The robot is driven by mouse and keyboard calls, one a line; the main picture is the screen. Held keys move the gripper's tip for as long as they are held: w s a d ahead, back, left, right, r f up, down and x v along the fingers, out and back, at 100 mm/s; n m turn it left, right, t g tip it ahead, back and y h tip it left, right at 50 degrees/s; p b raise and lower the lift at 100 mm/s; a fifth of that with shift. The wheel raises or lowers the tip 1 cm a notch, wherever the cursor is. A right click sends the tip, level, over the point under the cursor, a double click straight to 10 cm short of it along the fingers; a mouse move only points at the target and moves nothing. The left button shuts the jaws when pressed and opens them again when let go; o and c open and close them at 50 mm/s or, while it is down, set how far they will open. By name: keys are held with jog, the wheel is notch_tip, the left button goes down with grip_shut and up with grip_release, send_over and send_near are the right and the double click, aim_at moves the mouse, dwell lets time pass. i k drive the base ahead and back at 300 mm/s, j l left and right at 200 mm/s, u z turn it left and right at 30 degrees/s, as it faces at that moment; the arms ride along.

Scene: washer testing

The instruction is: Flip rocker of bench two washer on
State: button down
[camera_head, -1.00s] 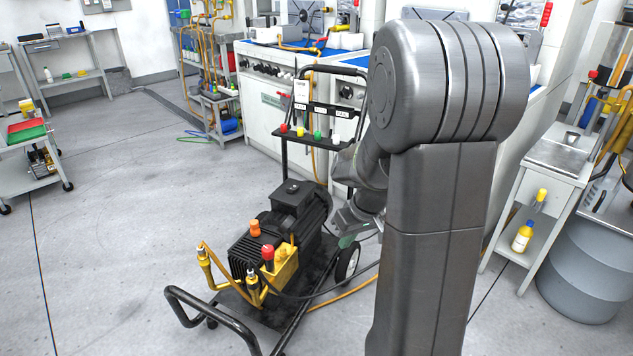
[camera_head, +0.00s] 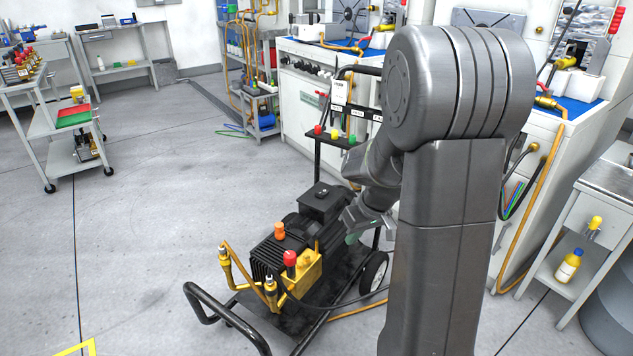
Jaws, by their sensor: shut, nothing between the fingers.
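A pressure washer on a wheeled cart stands on the floor in the middle of the view. It has a black motor (camera_head: 322,203) and a yellow pump (camera_head: 306,272) with a red knob and an orange cap. Its upright handle frame carries a dark panel (camera_head: 357,112) with small white labels, partly behind my arm. No rocker can be made out clearly. My gripper (camera_head: 352,236) points down beside the motor's right side, partly hidden by my own wrist. It looks shut and empty; whether it touches the cart cannot be told.
Red, green, yellow and white nozzles (camera_head: 335,135) sit on the handle frame. White benches with blue tops (camera_head: 570,109) stand behind and at right. A grey trolley (camera_head: 42,128) stands at left, a small table (camera_head: 570,232) at right. The left floor is open.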

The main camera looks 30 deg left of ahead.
aim_at(323, 193)
jog(key=i+u, duration=0.3)
jog(key=i, duration=0.3)
jog(key=i+l+u, duration=0.1)
jog(key=i+u, duration=0.25)
jog(key=i, duration=0.2)
jog(key=i+l+u, duration=0.3)
jog(key=i, duration=0.25)
